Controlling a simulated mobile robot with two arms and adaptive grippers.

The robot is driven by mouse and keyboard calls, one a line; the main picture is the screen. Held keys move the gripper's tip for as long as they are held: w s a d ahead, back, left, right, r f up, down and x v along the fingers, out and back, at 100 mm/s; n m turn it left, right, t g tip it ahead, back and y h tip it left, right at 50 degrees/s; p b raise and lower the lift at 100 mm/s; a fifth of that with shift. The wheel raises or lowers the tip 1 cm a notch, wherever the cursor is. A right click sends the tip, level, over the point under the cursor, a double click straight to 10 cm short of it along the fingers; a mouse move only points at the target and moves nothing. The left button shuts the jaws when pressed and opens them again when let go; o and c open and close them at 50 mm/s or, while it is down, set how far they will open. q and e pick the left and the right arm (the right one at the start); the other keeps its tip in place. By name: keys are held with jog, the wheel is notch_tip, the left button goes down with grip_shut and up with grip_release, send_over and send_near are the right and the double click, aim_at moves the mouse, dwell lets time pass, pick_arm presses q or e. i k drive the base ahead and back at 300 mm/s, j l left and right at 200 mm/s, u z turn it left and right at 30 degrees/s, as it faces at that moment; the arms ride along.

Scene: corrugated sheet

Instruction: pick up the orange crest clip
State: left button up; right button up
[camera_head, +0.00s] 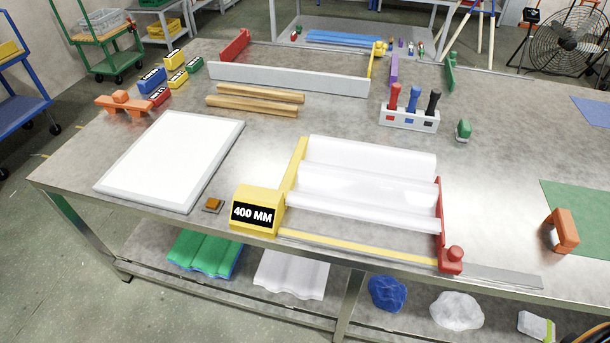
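Two orange pieces lie on the metal workbench (330,120), and I cannot tell for sure which is the crest clip. One is an orange U-shaped piece (565,229) at the right, at the left edge of a green mat (590,215). The other is a wide, low orange piece with a raised block on top (123,102), near the bench's left edge. Nothing covers either piece.
A frame with a yellow 400 MM block (257,211) holds a clear corrugated sheet (368,182) at front centre. A white panel (172,158) lies left. A rack of screwdrivers (409,119) stands behind. Bare bench lies between the frame and the U-shaped piece.

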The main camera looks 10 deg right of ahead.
aim_at(568, 236)
jog(key=z, duration=2.2)
jog(key=u, duration=1.25)
jog(key=z, duration=1.25)
jog(key=i+l, duration=0.25)
jog(key=l, duration=0.15)
